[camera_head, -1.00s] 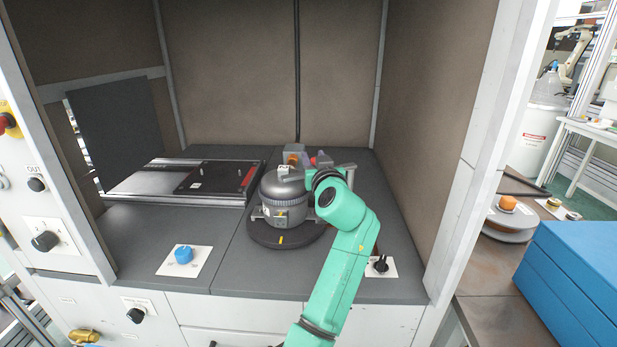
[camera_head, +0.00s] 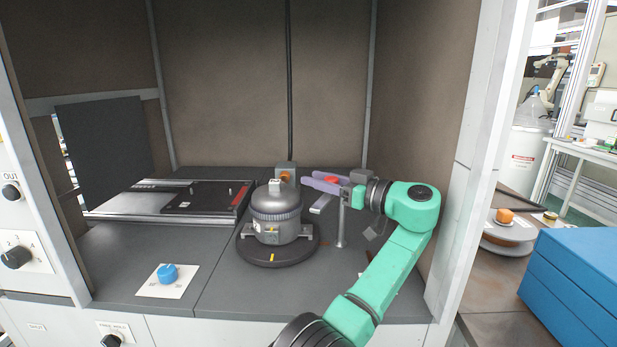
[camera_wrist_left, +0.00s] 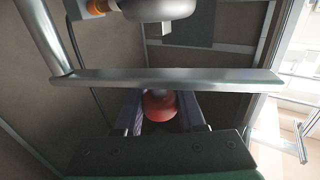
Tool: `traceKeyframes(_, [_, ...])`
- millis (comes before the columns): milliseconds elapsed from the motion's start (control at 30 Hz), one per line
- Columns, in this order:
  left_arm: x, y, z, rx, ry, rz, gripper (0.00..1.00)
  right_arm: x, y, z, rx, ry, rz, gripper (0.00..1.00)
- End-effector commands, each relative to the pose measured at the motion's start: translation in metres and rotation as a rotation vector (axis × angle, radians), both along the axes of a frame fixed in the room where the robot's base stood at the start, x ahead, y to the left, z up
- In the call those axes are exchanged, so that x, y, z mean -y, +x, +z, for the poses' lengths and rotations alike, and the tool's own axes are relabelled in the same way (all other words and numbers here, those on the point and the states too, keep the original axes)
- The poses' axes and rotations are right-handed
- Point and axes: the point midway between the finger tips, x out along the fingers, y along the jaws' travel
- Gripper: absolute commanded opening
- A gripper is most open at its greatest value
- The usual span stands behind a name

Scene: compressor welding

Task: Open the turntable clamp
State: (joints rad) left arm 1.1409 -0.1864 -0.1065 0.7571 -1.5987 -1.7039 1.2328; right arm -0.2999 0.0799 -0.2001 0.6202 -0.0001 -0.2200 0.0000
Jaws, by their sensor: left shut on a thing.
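The turntable (camera_head: 245,243) is a dark round disc with a yellow mark. A grey metal compressor (camera_head: 275,215) stands upright on it. The clamp stands right of the compressor, with a silver post (camera_head: 342,228) and a red knob (camera_head: 332,180). My left gripper (camera_head: 312,184) reaches in from the right, its lavender fingers at the red knob. In the left wrist view the red knob (camera_wrist_left: 160,105) sits between the two dark fingers, behind a silver bar (camera_wrist_left: 180,78) crossing the picture. The fingers are shut on the knob, though the exact contact is partly hidden. My right gripper is not in view.
An orange-and-grey part (camera_head: 286,174) stands behind the compressor. A flat black fixture (camera_head: 205,197) lies at the left. A blue dial (camera_head: 168,273) is on the front left of the worktop. The cabinet's right wall (camera_head: 425,130) is close to my arm. A blue box (camera_head: 580,280) is outside at right.

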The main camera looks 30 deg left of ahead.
Motion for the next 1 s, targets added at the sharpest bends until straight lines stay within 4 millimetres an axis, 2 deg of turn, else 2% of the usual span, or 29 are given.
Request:
traceKeyframes(567, [0.0061,0.0022,-0.0013,-0.001,-0.005,0.020,0.00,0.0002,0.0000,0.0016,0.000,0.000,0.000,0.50])
traceKeyframes(600, [0.0060,0.0022,-0.0014,-0.001,-0.005,0.019,0.54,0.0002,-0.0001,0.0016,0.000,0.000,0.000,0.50])
traceKeyframes(633, [0.0060,0.0023,-0.0013,-0.001,-0.005,0.019,0.66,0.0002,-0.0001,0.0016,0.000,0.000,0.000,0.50])
traceKeyframes(667, [0.0060,0.0023,-0.0012,-0.001,-0.005,0.019,0.69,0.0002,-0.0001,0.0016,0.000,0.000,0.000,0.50])
traceKeyframes(1000, [0.0061,0.0023,-0.0008,-0.001,-0.003,0.019,0.69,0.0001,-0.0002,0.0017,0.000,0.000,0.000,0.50])
